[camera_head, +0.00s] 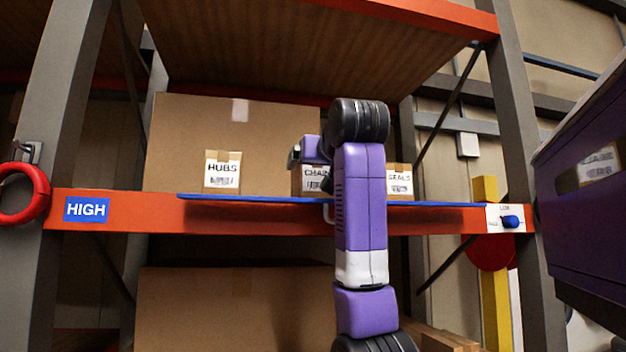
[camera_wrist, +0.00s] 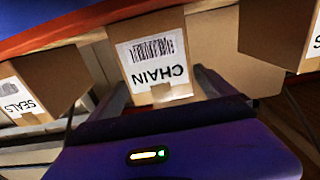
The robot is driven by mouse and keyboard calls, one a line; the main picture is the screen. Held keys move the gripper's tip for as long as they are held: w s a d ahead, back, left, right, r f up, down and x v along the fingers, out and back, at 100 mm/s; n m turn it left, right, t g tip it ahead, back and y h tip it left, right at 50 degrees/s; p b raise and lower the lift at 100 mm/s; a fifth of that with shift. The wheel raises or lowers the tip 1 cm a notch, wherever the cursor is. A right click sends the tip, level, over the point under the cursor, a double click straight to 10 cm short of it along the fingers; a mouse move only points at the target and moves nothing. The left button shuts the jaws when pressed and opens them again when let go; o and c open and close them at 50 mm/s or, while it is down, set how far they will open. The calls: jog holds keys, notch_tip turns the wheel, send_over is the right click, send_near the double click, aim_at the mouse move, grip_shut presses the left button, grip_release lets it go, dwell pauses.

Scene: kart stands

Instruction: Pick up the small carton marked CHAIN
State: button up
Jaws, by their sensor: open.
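The small CHAIN carton (camera_head: 297,184) stands on the blue-edged shelf between two other cartons, partly hidden by my purple arm in the head view. In the wrist view the CHAIN carton (camera_wrist: 177,27) appears upside down, its white label facing me. My gripper (camera_wrist: 166,88) is open, with one dark finger on each side of the carton's near part. I cannot tell whether either finger touches it. In the head view the fingers are mostly hidden behind my arm.
The HUBS carton (camera_head: 222,173) stands to the left and the SEALS carton (camera_head: 399,180) to the right. A large brown box (camera_head: 270,115) is behind them. A blue strip (camera_head: 250,199) runs along the orange shelf beam (camera_head: 140,211), and another shelf (camera_head: 440,14) is overhead.

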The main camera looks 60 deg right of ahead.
jog(key=w+d+p, duration=0.1)
jog(key=w+d+r+p, duration=0.1)
jog(key=shift+w+d, duration=0.25)
jog(key=shift+d, duration=0.05)
jog(key=shift+w+d+f, duration=0.2)
jog(key=shift+w+d, duration=0.15)
jog(key=c, duration=2)
